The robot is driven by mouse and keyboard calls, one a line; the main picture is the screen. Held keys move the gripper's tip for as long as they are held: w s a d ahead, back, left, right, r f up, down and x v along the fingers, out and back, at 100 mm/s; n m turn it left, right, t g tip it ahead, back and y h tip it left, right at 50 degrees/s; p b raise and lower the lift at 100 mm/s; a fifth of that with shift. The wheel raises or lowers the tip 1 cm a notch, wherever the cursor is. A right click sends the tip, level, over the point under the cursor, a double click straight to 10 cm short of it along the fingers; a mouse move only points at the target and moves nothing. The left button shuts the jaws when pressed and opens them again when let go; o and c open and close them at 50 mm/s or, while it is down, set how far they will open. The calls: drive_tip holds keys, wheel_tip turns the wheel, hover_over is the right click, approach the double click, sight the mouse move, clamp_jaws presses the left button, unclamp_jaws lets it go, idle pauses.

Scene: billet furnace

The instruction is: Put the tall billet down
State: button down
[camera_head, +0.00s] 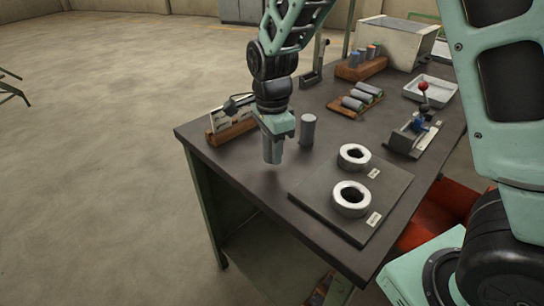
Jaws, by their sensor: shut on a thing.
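My gripper (277,132) is shut on a grey cylindrical billet (272,153), held upright with its lower part showing below the jaws. It is over the near left part of the dark table (245,168); I cannot tell whether its bottom touches the top. The jaws hide its upper part. A second grey billet (307,131) stands upright on the table just right of my gripper, apart from the held one.
A dark plate (322,212) with two white rings (351,198) (354,156) and labels lies at the right front. A wooden rack (232,131) stands left of my gripper.

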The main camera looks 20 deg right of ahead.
drive_tip(key=shift+f, duration=1.25)
drive_tip(key=shift+f, duration=0.2)
drive_tip(key=c, duration=0.9)
unclamp_jaws()
wheel_tip(320, 180, up, 12)
drive_tip(key=shift+r+p, duration=0.1)
drive_tip(key=shift+p, duration=0.35)
drive_tip(key=shift+s+a, duration=0.2)
drive_tip(key=shift+s, duration=0.05)
drive_tip(key=s+a+f+n, duration=0.1)
drive_tip(key=s+a+n, duration=0.1)
drive_tip(key=s+n, duration=0.6)
drive_tip(key=s+a+n, duration=0.2)
drive_tip(key=s+n, duration=0.6)
drive_tip(key=s+a+f+n, duration=0.1)
drive_tip(key=s+a+n, duration=0.1)
drive_tip(key=s+n, duration=0.6)
drive_tip(key=shift+s+f+n+y, duration=0.15)
drive_tip(key=shift+f+n+y, duration=0.15)
drive_tip(key=shift+f, duration=0.05)
